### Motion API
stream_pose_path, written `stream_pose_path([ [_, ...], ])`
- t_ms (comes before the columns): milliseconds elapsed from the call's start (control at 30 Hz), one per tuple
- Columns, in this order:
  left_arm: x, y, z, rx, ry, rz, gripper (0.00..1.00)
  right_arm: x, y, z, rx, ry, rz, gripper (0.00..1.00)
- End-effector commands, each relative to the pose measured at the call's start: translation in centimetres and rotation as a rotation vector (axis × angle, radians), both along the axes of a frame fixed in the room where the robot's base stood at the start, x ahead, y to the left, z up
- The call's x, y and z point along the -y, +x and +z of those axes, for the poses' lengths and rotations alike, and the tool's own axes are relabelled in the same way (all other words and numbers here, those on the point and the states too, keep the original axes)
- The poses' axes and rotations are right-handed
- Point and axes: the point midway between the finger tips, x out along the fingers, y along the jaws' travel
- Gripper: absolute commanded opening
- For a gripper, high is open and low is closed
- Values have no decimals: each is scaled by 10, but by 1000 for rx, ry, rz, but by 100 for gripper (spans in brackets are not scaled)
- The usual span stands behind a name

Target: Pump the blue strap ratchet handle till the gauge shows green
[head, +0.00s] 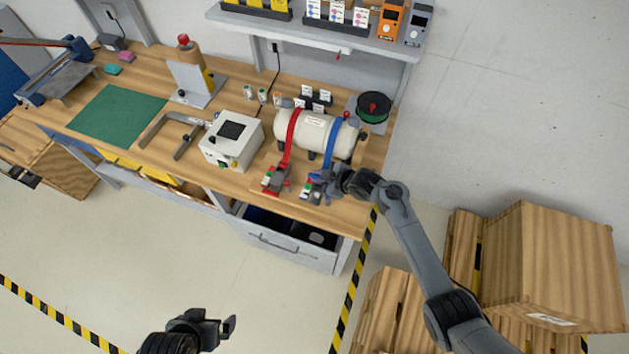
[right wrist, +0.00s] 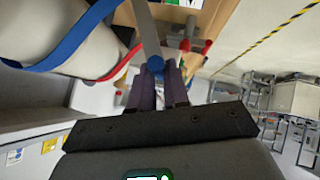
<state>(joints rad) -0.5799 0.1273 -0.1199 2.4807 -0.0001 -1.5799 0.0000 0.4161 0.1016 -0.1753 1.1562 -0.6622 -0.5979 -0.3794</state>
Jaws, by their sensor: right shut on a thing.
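A cream tank lies on the workbench in the head view (head: 305,128), with a red strap (head: 291,138) and a blue strap (head: 335,140) over it. The blue strap ratchet (head: 308,189) sits at the bench's front edge, with a small patch of green on it; its gauge reading is too small to tell. My right gripper (head: 328,178) is at this ratchet. In the right wrist view its fingers are shut on the grey ratchet handle (right wrist: 148,38), by a blue pin. The blue strap also shows there (right wrist: 75,38). My left gripper (head: 215,325) hangs over the floor, away from the bench; its opening is unclear.
The red strap ratchet (head: 271,179) sits just left of the blue one. A white box (head: 231,141) and a green mat (head: 117,115) lie further left. A black and green spool (head: 373,107) stands behind the tank's right end. Wooden crates (head: 550,260) stand right of the bench.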

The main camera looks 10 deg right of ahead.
Motion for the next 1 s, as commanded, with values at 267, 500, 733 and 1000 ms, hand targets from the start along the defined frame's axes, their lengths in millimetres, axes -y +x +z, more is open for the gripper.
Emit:
stream_pose_path([
  [267, 2, 0, 6, -1, -11, 7, 100, 19, 4, -4, -12, -8, -23, 0],
  [500, 3, 0, 6, -1, -13, 8, 100, 20, 4, -5, -13, -9, -26, 0],
  [733, 2, 0, 6, -2, -10, 6, 100, 20, 3, -6, -15, -9, -25, 0],
  [1000, 0, 0, 6, -1, 0, 1, 100, 19, 4, -3, -9, -6, -22, 26],
])
